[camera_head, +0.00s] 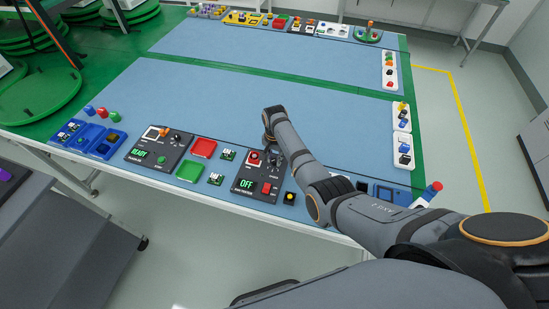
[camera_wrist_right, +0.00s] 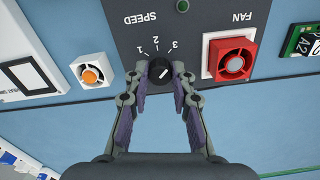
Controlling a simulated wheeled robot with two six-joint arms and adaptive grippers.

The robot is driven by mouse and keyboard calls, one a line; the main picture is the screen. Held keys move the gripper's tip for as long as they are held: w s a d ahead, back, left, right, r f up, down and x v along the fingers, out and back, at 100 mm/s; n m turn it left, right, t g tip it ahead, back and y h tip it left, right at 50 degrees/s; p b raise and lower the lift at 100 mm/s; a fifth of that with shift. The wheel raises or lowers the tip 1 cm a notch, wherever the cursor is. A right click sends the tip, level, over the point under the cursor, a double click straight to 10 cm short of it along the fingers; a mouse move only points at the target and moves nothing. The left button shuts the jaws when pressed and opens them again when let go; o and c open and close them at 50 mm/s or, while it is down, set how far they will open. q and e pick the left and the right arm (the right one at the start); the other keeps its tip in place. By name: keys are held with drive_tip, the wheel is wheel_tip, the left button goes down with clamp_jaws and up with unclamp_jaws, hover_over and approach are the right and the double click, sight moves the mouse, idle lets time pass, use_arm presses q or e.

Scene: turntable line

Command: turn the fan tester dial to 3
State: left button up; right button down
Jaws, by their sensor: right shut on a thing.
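The fan tester (camera_head: 242,193) is a dark panel at the table's front edge; its display reads OFF. Its red fan (camera_wrist_right: 229,57) sits beside the dial. The dial (camera_wrist_right: 159,71) is a small black knob with a white pointer line, below the marks 1, 2 and 3. The line slants up and right, toward the 3 side; the exact setting is hard to tell. My right gripper (camera_wrist_right: 159,78) is shut on the dial, one finger on each side. In the head view the right gripper (camera_head: 270,138) hides most of the dial. My left gripper is not in view.
A second panel reading READY (camera_head: 140,154), a red tray (camera_head: 203,148) and a green tray (camera_head: 189,171) lie to the left. A yellow-topped button (camera_head: 290,198) is right of the tester. The blue mat (camera_head: 210,95) behind is clear.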

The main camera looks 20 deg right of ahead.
sight(275, 160)
drive_tip(key=c, duration=1.1)
unclamp_jaws()
wheel_tip(275, 160, up, 12)
